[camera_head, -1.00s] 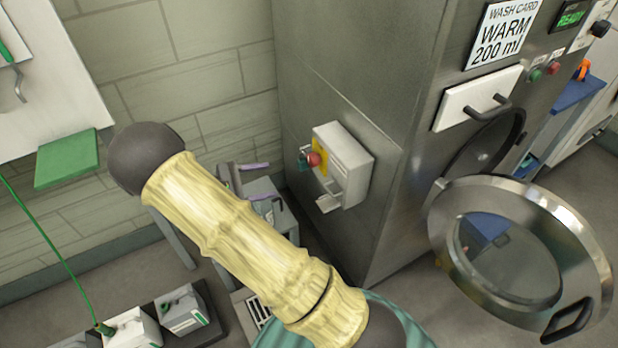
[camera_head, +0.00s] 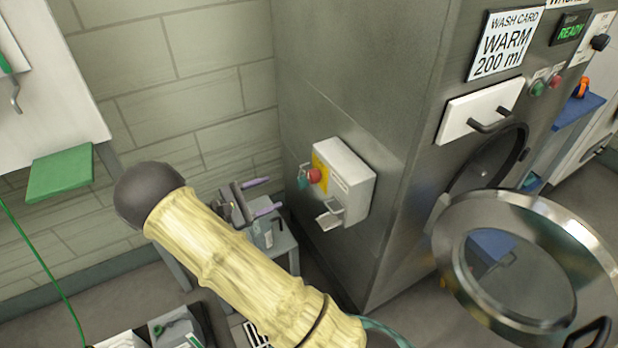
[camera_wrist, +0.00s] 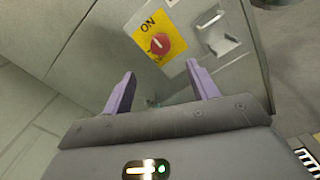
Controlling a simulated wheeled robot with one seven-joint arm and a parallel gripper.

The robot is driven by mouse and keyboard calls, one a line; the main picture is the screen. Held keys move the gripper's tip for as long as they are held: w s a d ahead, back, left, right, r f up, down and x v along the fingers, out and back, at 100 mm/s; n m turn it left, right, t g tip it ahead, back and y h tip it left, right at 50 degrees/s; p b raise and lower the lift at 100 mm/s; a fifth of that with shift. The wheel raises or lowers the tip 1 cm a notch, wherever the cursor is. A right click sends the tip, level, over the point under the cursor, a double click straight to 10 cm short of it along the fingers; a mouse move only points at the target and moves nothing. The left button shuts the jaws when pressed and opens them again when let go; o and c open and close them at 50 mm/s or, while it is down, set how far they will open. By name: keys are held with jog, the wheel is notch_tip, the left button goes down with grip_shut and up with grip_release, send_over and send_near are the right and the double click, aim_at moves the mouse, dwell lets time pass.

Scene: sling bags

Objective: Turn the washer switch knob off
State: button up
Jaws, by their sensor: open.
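The washer's switch box (camera_head: 350,185) is a pale box on the side wall of the washer. Its red knob (camera_head: 314,175) sits on a yellow plate (camera_head: 320,160). In the wrist view the red knob (camera_wrist: 160,43) is on the yellow plate (camera_wrist: 145,34), marked ON at the top, with lettering partly visible below the knob. I cannot clearly tell which way the knob points. My gripper (camera_head: 266,195) has two purple fingers, open and empty, left of the box and apart from the knob. In the wrist view my gripper's fingers (camera_wrist: 160,70) stand below the knob, spread either side of it.
A metal latch (camera_wrist: 218,40) juts from the box beside the plate. The washer's round door (camera_head: 455,250) stands open at right. A green shelf (camera_head: 60,173) is at left, and a tiled wall (camera_head: 160,60) is behind.

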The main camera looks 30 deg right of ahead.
aim_at(309, 178)
jog(key=d, duration=1.3)
jog(key=shift+w, duration=0.2)
jog(key=shift+a, duration=0.1)
jog(key=c, duration=1)
